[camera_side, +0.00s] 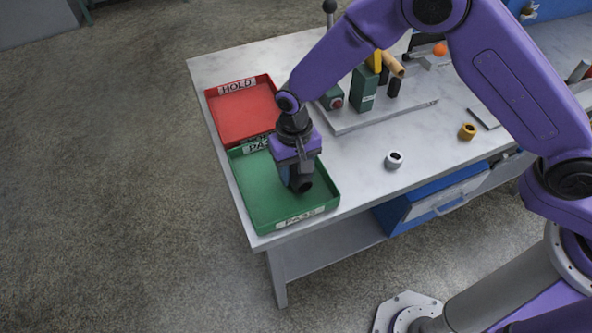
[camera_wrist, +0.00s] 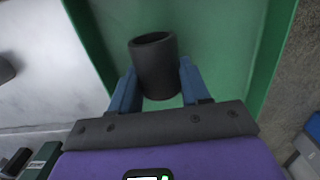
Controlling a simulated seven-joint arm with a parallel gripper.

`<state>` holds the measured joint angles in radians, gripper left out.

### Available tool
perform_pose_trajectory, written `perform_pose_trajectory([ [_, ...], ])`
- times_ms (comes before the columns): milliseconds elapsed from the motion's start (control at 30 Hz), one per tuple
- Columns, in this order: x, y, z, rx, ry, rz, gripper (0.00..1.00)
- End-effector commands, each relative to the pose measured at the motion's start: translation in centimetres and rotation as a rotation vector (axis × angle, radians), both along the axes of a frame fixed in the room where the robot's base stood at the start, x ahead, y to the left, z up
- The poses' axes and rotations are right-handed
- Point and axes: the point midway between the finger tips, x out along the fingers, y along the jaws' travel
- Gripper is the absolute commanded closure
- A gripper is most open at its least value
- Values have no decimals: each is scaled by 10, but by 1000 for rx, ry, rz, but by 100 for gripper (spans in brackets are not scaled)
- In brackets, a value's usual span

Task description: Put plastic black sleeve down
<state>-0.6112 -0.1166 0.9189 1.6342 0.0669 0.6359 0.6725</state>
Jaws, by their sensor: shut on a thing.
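The black plastic sleeve (camera_wrist: 155,68) is a short dark tube with an open end, seen between my fingers in the wrist view. In the side view the sleeve (camera_side: 304,185) shows at the tip of my gripper. My gripper (camera_side: 297,180) points down and is shut on the sleeve; its blue fingers (camera_wrist: 156,88) press the sleeve from both sides. The sleeve is over the green PASS tray (camera_side: 262,205). Whether it touches the tray floor I cannot tell.
The red HOLD tray (camera_side: 240,105) adjoins the green tray at the back. A grey ring (camera_side: 394,160) and an ochre ring (camera_side: 467,131) lie on the table to the right. A fixture with a green block (camera_side: 364,90) stands behind. The green tray looks otherwise empty.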

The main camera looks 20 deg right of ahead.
Motion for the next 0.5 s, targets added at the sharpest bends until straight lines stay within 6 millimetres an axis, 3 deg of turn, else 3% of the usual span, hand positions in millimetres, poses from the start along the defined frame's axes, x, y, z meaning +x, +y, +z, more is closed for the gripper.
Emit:
perform_pose_trajectory([
  [100, 0, 0, -9, 1, -1, 0, 90],
  [500, 0, 0, -12, 1, -1, 0, 90],
])
